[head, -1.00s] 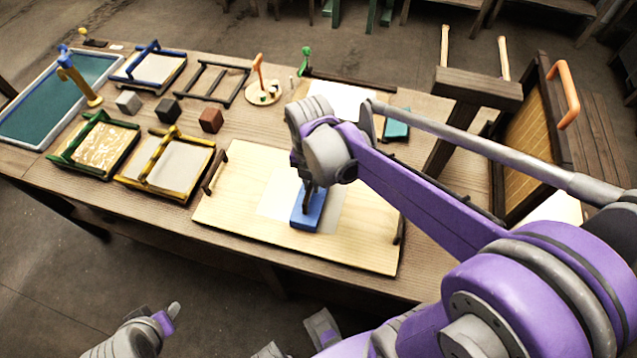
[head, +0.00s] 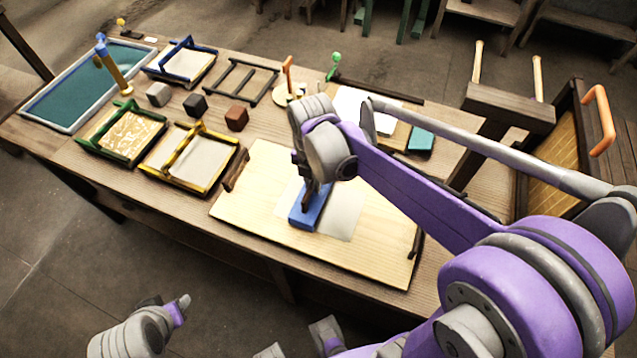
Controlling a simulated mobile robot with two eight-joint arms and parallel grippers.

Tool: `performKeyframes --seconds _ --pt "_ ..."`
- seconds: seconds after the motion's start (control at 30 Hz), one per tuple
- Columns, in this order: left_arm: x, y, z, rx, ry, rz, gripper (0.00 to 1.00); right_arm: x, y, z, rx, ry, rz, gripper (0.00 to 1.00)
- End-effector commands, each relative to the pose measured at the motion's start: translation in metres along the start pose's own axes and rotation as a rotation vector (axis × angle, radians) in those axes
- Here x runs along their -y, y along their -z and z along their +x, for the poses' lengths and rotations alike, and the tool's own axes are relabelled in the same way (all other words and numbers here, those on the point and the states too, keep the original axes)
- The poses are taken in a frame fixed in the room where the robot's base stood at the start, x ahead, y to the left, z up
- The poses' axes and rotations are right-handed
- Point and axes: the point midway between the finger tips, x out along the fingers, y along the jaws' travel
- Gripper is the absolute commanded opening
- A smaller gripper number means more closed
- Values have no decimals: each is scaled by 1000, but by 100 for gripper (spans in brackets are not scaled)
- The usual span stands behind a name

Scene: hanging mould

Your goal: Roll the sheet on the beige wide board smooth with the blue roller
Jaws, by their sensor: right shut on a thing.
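The beige wide board (head: 262,170) lies on the table in front of me. A thin whitish sheet (head: 343,216) lies on its middle. My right gripper (head: 309,190) is shut on the dark handle of the blue roller (head: 306,212), which is low over the left part of the sheet and seems to touch it. My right wrist hides the upper part of the board and some of the sheet. My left gripper (head: 182,302) is at the lower left, away from the table; its jaws are not clear.
Left of the board stand a yellow frame (head: 206,186), a green frame (head: 84,143) and small cubes (head: 236,118). A teal tray (head: 42,112) is at the far left. A dark stand (head: 508,102) and a wooden mould with orange handle (head: 601,118) rise at right.

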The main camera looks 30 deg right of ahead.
Motion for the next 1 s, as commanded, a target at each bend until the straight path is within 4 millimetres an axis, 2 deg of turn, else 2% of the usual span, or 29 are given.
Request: performKeyframes --seconds 1.0 --pt "0 -2 2 1 0 0 44 -47 0 1 0 0 -1 0"
